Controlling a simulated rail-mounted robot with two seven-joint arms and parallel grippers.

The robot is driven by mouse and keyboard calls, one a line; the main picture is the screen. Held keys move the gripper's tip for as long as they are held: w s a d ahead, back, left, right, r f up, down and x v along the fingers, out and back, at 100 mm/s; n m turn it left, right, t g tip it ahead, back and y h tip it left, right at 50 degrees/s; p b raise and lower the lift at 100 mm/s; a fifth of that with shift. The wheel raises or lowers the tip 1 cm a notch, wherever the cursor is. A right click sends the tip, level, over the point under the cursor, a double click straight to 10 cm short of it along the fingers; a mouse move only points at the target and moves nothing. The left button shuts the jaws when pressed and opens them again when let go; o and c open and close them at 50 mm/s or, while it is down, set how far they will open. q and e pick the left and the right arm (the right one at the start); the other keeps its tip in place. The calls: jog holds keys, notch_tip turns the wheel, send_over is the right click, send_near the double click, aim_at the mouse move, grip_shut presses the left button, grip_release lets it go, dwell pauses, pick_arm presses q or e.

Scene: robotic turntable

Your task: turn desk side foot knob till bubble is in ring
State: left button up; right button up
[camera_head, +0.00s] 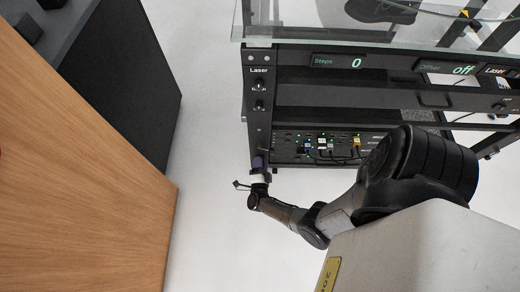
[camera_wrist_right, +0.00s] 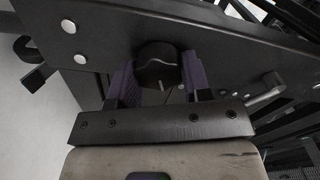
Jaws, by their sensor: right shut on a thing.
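In the right wrist view a round black knob (camera_wrist_right: 157,66) with a pale line on its face sits on the dark metal frame. The purple-padded fingers of my right gripper (camera_wrist_right: 158,88) stand on either side of the knob, shut on it. In the head view my right gripper (camera_head: 259,164) is at the lower end of the rack's left front post (camera_head: 258,125); the knob is hidden there. I cannot make out a bubble or a ring in either view. My left gripper is not in view.
The black rack has a glass top (camera_head: 350,38), displays reading "0" and "off", and a lower shelf with cables (camera_head: 330,148). A wooden panel (camera_head: 75,170) and a dark cabinet (camera_head: 125,75) stand at the left. Pale floor (camera_head: 205,130) lies clear between.

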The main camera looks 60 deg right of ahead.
jog(key=m, duration=1.4)
jog(key=shift+f, duration=0.3)
jog(key=shift+m, duration=1.4)
jog(key=o, duration=0.9)
jog(key=shift+w, duration=0.1)
